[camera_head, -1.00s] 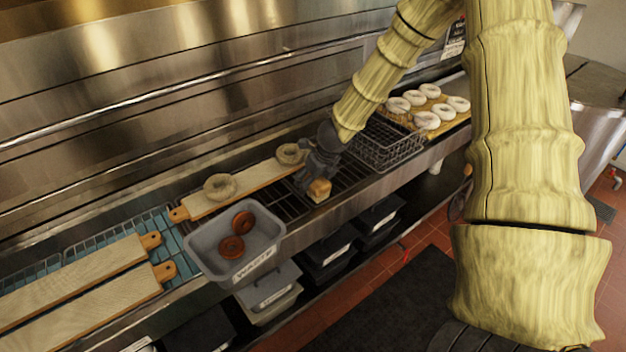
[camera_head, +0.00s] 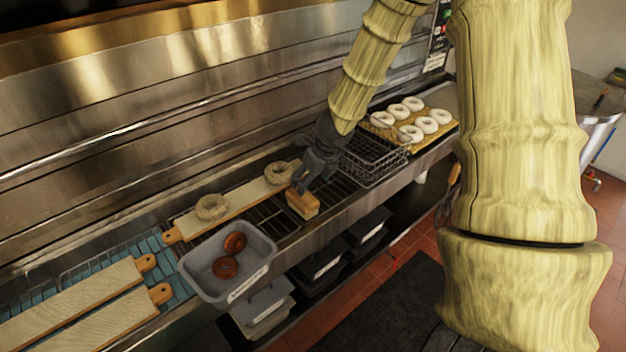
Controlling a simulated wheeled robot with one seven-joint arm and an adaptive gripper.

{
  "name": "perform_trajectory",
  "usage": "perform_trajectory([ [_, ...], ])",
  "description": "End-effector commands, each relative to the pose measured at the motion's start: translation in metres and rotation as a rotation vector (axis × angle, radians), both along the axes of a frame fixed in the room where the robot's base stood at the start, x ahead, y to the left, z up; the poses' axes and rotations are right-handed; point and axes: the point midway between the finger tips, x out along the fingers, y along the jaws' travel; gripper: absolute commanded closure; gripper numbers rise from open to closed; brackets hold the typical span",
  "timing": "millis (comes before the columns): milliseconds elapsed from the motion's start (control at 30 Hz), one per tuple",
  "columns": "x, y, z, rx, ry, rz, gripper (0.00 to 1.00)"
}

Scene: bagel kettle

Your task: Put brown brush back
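The brown brush (camera_head: 303,204) is a small tan block with a paler lower part. It is at the dark wire rack, near the counter's front edge. My gripper (camera_head: 302,188) is directly above it, with its dark fingers reaching down to the brush's top. The fingers appear to be around or touching the brush, but the view is too small to tell whether they grip it. I cannot tell whether the brush rests on the rack or hangs just above it.
A wooden board (camera_head: 240,198) with two bagels lies left of the gripper. A grey bin (camera_head: 203,284) with two brown bagels stands at front left. A wire basket (camera_head: 372,166) is close on the right, before a tray of pale bagels (camera_head: 383,119). Two boards lie far left.

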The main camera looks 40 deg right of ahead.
Motion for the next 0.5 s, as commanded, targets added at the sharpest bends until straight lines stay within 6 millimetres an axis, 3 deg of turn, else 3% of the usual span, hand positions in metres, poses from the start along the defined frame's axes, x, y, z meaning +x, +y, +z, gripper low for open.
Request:
perform_trajectory([
  [167, -0.027, 0.009, -0.036, -0.111, 0.088, 0.188, 0.25],
  [500, -0.109, 0.037, -0.132, -0.415, 0.325, 0.912, 0.25],
])
